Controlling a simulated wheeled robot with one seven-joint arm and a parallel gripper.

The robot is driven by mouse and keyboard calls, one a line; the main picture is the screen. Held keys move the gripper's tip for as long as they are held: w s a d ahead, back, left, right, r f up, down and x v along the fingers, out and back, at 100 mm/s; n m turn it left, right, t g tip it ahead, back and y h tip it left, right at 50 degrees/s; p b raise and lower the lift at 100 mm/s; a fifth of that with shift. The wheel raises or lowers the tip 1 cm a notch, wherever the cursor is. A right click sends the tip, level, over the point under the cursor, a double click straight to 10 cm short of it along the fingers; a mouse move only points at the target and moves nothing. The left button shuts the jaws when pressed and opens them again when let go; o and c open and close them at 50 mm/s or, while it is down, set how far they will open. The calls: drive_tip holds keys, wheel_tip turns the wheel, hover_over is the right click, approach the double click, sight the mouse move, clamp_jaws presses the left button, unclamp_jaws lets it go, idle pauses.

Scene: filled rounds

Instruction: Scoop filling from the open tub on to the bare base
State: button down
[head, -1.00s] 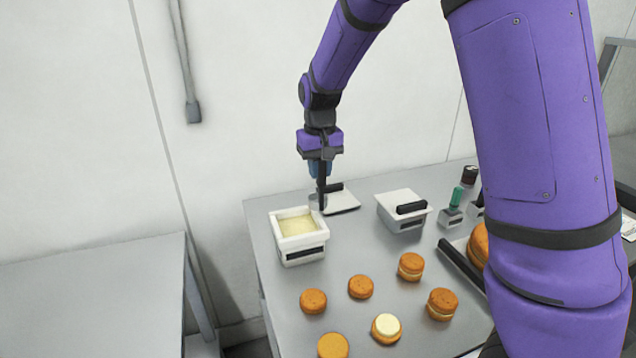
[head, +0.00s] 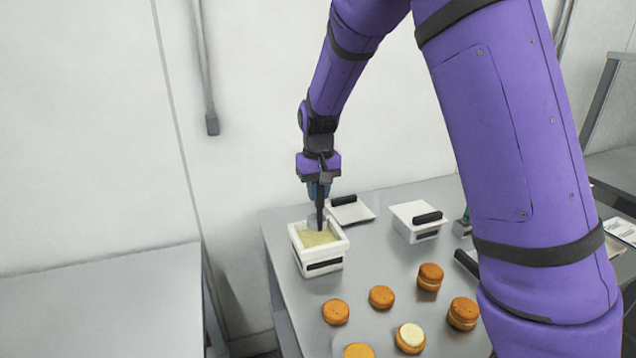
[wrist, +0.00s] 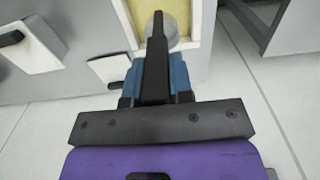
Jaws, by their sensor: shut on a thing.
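My gripper (head: 318,188) points down at the back of the table and is shut on the dark handle of a scoop (head: 317,222). The scoop's pale, see-through cup is at the back part of the open white tub (head: 322,266), over or in its pale yellow filling (head: 318,238); its depth cannot be told. The wrist view shows the cup (wrist: 172,42) against the filling (wrist: 180,14). A lighter, flat round (head: 358,351), seemingly the bare base, is cut by the bottom edge. Beside it, a round (head: 410,338) carries pale filling on top.
Two browner rounds (head: 335,312) (head: 381,297) and two thicker filled ones (head: 430,277) (head: 463,313) stand in front of the tub. A closed white tub (head: 415,220) is to the right. A white lid (head: 350,210) lies behind. My arm hides the table's right side.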

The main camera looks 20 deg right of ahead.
sight(319, 214)
drive_tip(key=shift+f, duration=3.55)
drive_tip(key=shift+r, duration=4.3)
